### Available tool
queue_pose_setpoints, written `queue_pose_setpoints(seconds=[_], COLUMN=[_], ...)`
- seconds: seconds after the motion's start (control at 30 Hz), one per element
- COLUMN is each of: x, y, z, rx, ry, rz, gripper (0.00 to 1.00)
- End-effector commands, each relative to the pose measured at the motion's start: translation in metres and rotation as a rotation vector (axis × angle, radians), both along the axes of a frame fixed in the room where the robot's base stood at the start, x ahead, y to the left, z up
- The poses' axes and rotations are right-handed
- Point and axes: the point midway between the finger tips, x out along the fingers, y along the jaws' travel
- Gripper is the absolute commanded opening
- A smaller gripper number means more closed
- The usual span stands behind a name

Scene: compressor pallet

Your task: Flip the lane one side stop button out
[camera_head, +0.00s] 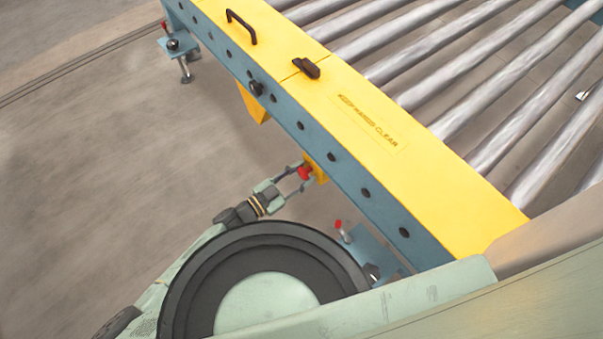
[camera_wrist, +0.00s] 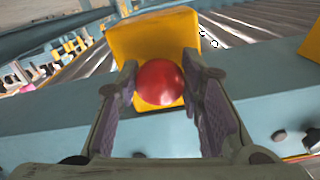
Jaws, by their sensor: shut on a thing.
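The red stop button (camera_wrist: 160,83) is a round red knob on a yellow box (camera_wrist: 152,36) fixed to the side of the conveyor. In the head view the button (camera_head: 304,173) shows small, below the blue side rail, in front of its yellow box (camera_head: 318,171). My gripper (camera_wrist: 162,88) has one finger on each side of the knob, shut on it. In the head view my gripper (camera_head: 292,178) reaches the button from the lower left. The far side of the knob is hidden.
The blue side rail (camera_head: 347,180) with dark bolts runs beside the button, under a yellow cover (camera_head: 375,125) and grey rollers (camera_head: 480,95). Another yellow bracket (camera_head: 253,104) hangs farther along the rail. A blue foot with a red tip (camera_head: 338,224) stands nearby. Open floor (camera_head: 130,150) lies left.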

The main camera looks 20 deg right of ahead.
Motion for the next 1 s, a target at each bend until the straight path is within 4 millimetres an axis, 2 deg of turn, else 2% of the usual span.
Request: queue_pose_setpoints(seconds=[0.3, 0.33, 0.6, 1.0], x=[-0.0021, -0.0023, -0.0019, -0.0033], y=[0.0055, 0.0056, 0.0044, 0.0089], z=[0.0, 0.0, 0.0, -0.0001], rx=[0.001, 0.001, 0.001, 0.001], ry=[-0.002, -0.002, -0.001, -0.001], rz=[-0.001, -0.001, -0.001, 0.001], gripper=[0.0, 0.36, 0.54, 0.56])
